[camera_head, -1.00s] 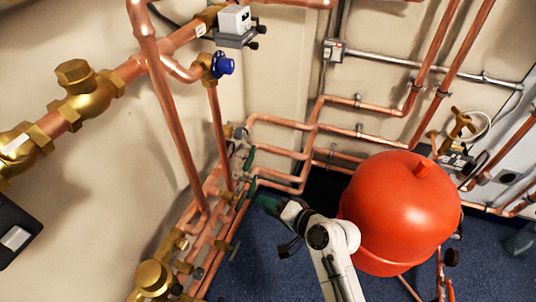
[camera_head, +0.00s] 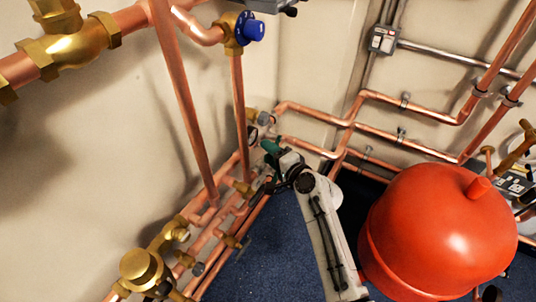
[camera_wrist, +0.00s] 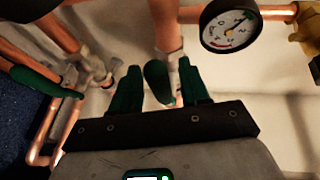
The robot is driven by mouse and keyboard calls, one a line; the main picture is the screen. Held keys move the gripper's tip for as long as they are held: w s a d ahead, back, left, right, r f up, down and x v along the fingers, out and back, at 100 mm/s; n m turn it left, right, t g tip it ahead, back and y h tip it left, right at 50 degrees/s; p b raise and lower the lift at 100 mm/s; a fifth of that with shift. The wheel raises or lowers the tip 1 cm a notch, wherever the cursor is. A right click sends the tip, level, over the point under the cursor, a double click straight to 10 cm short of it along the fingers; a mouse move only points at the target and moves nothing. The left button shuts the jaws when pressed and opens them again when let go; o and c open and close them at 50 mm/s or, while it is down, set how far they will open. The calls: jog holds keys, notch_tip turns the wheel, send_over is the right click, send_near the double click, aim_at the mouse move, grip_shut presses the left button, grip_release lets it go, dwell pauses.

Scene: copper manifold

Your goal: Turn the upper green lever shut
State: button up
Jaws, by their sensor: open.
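My gripper (camera_wrist: 159,68) is open, with its two dark green fingers apart in the wrist view. A green lever (camera_wrist: 157,84) on a valve shows between the fingers, with a gap visible on each side. I cannot tell its depth relative to the fingertips. A second green lever (camera_wrist: 38,78) lies further left, outside the fingers. I take the lever between the fingers as the upper one, but the view is tilted. In the head view my gripper (camera_head: 270,148) is at the pipes by the wall and hides the levers.
A round pressure gauge (camera_wrist: 230,25) sits close to the right finger. Copper pipes (camera_head: 215,240) with brass fittings run along the left wall. A large red tank (camera_head: 435,235) stands right of my arm. Blue floor (camera_head: 275,250) shows between.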

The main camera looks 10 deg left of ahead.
jog(key=shift+w+a+f, duration=0.15)
jog(key=shift+w+a, duration=0.25)
jog(key=shift+a, duration=0.1)
jog(key=shift+c, duration=0.3)
grip_shut()
